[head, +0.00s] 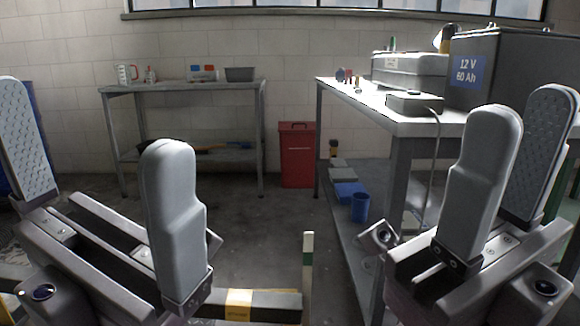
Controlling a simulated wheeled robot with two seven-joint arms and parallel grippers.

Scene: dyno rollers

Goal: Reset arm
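My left gripper (90,118) is in the left foreground with its two grey fingers pointing up and spread wide apart. Nothing is between them. My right gripper (525,105) is in the right foreground, also pointing up. Its fingers stand apart with a narrower visible gap, and I see nothing held there. Both grippers are raised in front of the camera, and the right one overlaps the view of the right bench.
A bench (404,124) at right carries a battery (505,75) and a grey case (410,70). A back table (190,86) holds small items. A red bin (297,155) stands between them. A black-and-yellow striped bar (265,304) lies low in front. The middle floor is clear.

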